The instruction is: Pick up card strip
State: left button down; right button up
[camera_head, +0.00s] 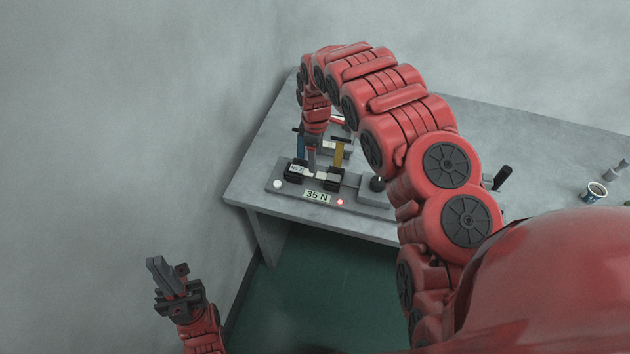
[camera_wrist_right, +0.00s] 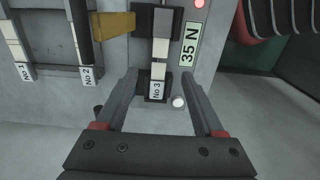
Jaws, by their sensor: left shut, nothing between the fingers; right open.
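A pale card strip marked No 3 (camera_wrist_right: 159,71) lies along the dark-ended fixture (camera_wrist_right: 155,92) in the right wrist view. In the head view the fixture sits on a grey base labelled 35 N (camera_head: 317,197). My right gripper (camera_wrist_right: 160,98) is open, its fingers apart on either side of the strip's marked end; contact cannot be told. In the head view this gripper (camera_head: 311,165) is over the fixture and partly hides it. Strips marked No 1 (camera_wrist_right: 14,40) and No 2 (camera_wrist_right: 75,45) lie to the left. My left gripper (camera_head: 168,278) is shut and empty, away from the table.
The grey table (camera_head: 250,190) stands against the wall. A yellow part (camera_wrist_right: 113,24) is beside the fixture. A red light (camera_head: 340,202) and a white knob (camera_head: 277,184) are on the base.

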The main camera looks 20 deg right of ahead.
aim_at(295, 169)
jog(key=shift+f, duration=0.4)
jog(key=shift+f+p, duration=0.45)
jog(key=shift+p, duration=0.1)
notch_tip(295, 169, down, 3)
jog(key=shift+a+r+p, duration=0.1)
jog(key=shift+a+p, duration=0.05)
jog(key=shift+p, duration=0.55)
jog(key=shift+f, duration=0.8)
jog(key=shift+w, duration=0.1)
grip_shut()
